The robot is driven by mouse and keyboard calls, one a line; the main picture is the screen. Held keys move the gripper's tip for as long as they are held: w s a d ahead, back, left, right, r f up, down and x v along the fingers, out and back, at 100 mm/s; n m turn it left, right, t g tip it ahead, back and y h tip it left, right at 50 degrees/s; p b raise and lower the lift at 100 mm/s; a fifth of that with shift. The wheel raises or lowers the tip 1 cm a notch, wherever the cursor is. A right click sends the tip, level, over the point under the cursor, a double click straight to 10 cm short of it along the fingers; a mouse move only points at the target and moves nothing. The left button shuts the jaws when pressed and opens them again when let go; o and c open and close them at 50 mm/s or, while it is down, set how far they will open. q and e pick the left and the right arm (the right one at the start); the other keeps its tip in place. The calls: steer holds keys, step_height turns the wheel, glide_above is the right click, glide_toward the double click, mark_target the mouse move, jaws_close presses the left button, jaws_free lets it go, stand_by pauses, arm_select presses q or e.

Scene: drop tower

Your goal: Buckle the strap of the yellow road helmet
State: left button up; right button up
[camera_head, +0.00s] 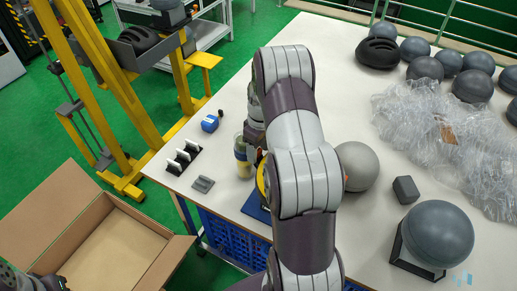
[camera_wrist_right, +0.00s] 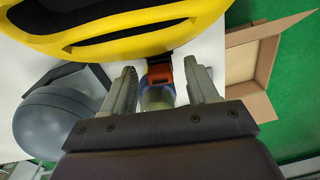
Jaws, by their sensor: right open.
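The yellow road helmet (camera_head: 262,180) is mostly hidden behind my right arm in the head view; only a yellow sliver shows over a blue mat (camera_head: 254,207). In the right wrist view its yellow and black shell (camera_wrist_right: 130,28) fills the top. A short black strap with an orange-red buckle part (camera_wrist_right: 160,70) hangs from its edge. My right gripper (camera_wrist_right: 163,80) is open, its fingers on either side of the buckle part, with gaps visible. Whether the other buckle half is there cannot be seen. A dark piece of my left arm shows at the lower left corner; its jaws are unclear.
A clear jar (camera_head: 243,158) stands beside the helmet. A grey ball (camera_head: 357,166), a dark sphere on a stand (camera_head: 438,234), a small dark block (camera_head: 405,189) and clear plastic wrap (camera_head: 445,140) lie to the right. An open cardboard box (camera_head: 115,245) stands left of the table.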

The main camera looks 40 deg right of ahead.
steer(key=r, duration=0.2)
steer(key=r+b, duration=0.1)
steer(key=r, duration=0.2)
steer(key=shift+d+r, duration=0.25)
steer(key=shift+r, duration=0.15)
step_height(320, 180, up, 7)
steer(key=p, duration=0.3)
steer(key=shift+f, duration=0.2)
steer(key=shift+d, duration=0.1)
